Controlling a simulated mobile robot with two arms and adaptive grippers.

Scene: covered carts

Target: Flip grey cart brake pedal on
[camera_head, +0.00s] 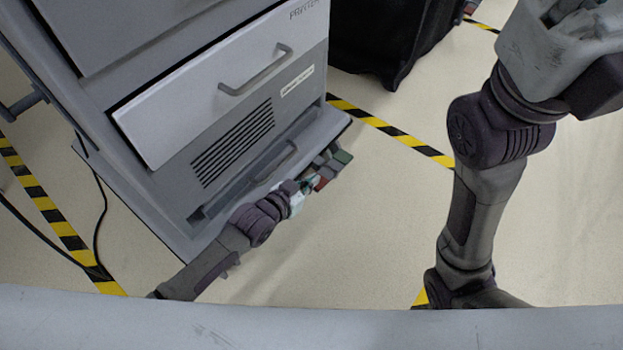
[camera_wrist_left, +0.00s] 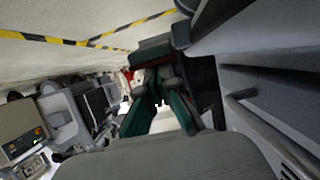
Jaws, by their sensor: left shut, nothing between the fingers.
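The grey cart (camera_head: 235,140) stands at the left in the head view, with a drawer above a vented panel and a low base. Its side fills the right of the left wrist view (camera_wrist_left: 270,75). My left gripper (camera_head: 326,172) is shut and empty, low beside the cart's front lower right corner. Its green-lined fingers show in the left wrist view (camera_wrist_left: 160,88). A small red part (camera_head: 322,183) shows close by the fingers, possibly the brake pedal; it also shows in the left wrist view (camera_wrist_left: 127,75). The gripper partly hides it, and I cannot tell its tilt or contact.
A black covered cart (camera_head: 385,40) stands behind. Yellow-black tape (camera_head: 395,132) marks the pale floor. A dark cable (camera_head: 102,210) runs at the left. My right arm rises at the right; its fingers are not shown. The floor right of the grey cart is clear.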

